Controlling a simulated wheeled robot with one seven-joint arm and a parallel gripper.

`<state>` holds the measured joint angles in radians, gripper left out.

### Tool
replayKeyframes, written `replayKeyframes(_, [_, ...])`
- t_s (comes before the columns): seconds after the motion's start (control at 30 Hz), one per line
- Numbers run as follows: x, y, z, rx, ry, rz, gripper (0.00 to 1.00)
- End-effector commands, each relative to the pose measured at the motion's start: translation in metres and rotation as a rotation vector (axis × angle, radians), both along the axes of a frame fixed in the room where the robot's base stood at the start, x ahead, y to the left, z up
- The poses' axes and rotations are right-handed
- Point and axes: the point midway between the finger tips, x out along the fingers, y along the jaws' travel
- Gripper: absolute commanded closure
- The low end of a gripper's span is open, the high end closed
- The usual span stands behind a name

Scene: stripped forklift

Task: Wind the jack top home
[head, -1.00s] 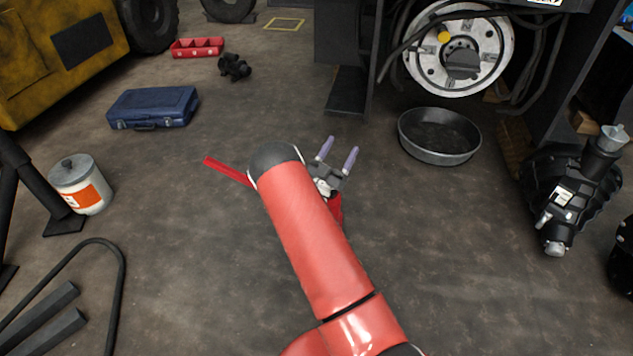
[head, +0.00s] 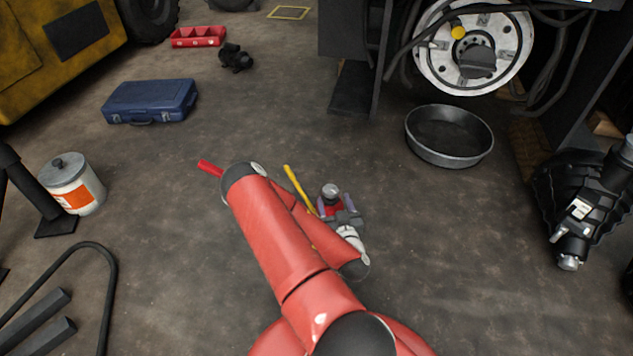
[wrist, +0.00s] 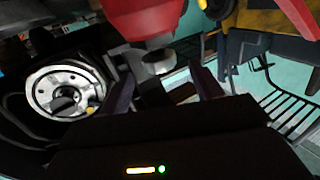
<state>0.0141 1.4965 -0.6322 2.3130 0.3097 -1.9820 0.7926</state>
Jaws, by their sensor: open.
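The jack top (head: 331,191), a small grey round cap above a red jack body (head: 333,209), shows in the head view just beyond my arm. In the wrist view the jack top (wrist: 158,62) is a grey disc on the red jack body (wrist: 140,18). My gripper (head: 335,200) is open, with one purple finger on each side of the jack top; in the wrist view my gripper (wrist: 160,76) has the cap near its fingertips. I cannot tell whether either finger touches it. My arm and gripper hide most of the jack.
A yellow bar (head: 296,187) stands out beside the jack, and a red bar (head: 210,168) pokes from behind my arm. A grey pan (head: 449,137) lies below the wheel hub. A blue case (head: 150,102) and a white can (head: 72,184) stand left. Floor between is clear.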

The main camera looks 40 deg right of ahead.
Motion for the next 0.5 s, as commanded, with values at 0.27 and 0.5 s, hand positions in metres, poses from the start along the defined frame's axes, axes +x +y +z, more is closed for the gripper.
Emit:
replayKeyframes(0.27, [0.042,-0.017,0.000,-0.005,-0.006,0.003,0.35])
replayKeyframes(0.5, [0.064,-0.028,0.001,-0.004,-0.005,0.002,0.35])
